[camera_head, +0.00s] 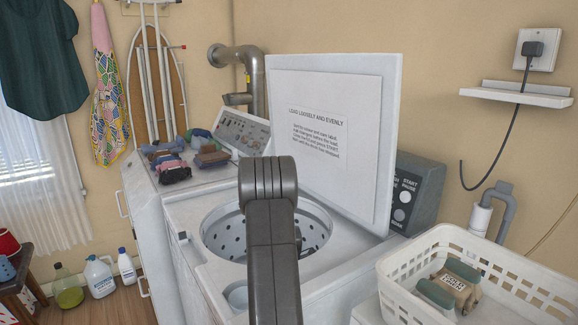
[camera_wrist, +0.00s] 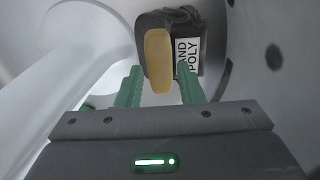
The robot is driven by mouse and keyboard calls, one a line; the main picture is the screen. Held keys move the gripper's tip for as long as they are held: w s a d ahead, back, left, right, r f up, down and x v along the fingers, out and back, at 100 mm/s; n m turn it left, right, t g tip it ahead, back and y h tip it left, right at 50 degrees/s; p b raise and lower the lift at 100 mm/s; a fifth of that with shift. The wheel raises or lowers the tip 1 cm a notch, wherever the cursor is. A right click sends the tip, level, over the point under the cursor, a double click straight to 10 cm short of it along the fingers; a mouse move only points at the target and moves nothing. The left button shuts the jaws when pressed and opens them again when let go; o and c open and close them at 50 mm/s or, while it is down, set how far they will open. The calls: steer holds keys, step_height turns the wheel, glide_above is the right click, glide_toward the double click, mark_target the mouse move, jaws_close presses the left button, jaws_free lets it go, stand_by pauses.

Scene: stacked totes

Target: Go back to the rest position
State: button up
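My gripper (camera_wrist: 160,82) shows in the wrist view with its two green fingers spread apart. It is inside the pale, perforated washer drum (camera_wrist: 100,40). A dark bundle (camera_wrist: 185,20) with a white label reading "AND POLY" lies in the drum just beyond the fingertips. Its rounded tan part (camera_wrist: 158,60) is between the fingers, with visible gaps on both sides. In the head view, my own arm reaches over the open top-loading washer (camera_head: 190,215) and hides the gripper and the bundle.
The washer's lid (camera_head: 325,140) stands raised behind the drum. A white basket (camera_head: 480,255) with a labelled green and tan bundle (camera_head: 450,285) is at the right. Folded bundles (camera_head: 172,165) lie on the left machine's top. A wall shelf (camera_head: 515,96) is at upper right.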

steer(key=shift+f, duration=0.15)
step_height(320, 180, up, 31)
steer(key=p, duration=2.1)
stand_by(1.0)
stand_by(0.4)
